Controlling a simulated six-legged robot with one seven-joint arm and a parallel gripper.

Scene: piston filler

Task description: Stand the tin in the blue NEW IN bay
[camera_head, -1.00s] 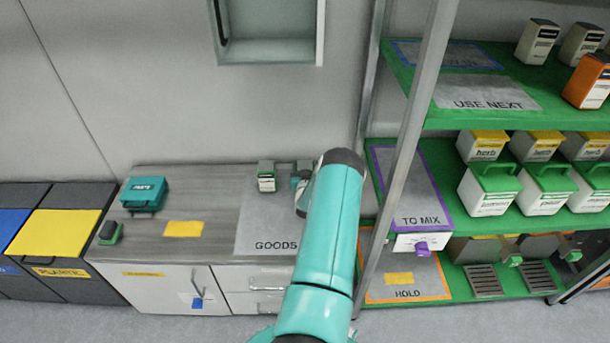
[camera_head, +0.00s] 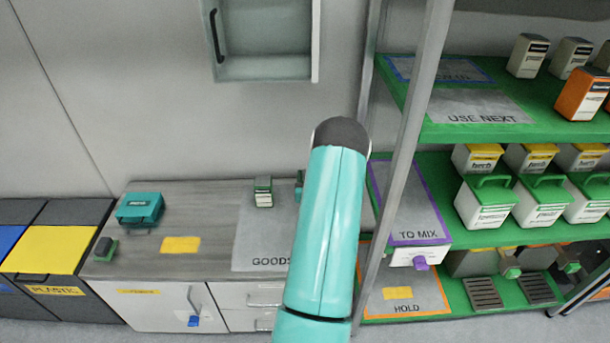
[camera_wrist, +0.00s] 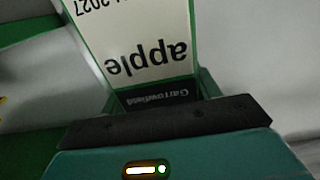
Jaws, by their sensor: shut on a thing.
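A tin with a white "apple" label and green edges (camera_wrist: 150,45) shows close up in the wrist view, its label upside down. My gripper (camera_wrist: 165,110) is shut on it. In the head view my teal arm hides the held tin and most of my gripper; only a small teal part shows beside the arm. The blue-edged NEW IN bay (camera_head: 468,70) is at the left of the green top shelf, behind the shelf post. Its lettering is partly hidden by the post.
A metal post (camera_head: 412,120) stands before the shelf's left end. The USE NEXT mat (camera_head: 480,105) lies in front of the blue bay. Tins (camera_head: 528,56) stand to the right. Another green-and-white tin (camera_head: 263,192) stands on the GOODS mat (camera_head: 250,235) on the counter.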

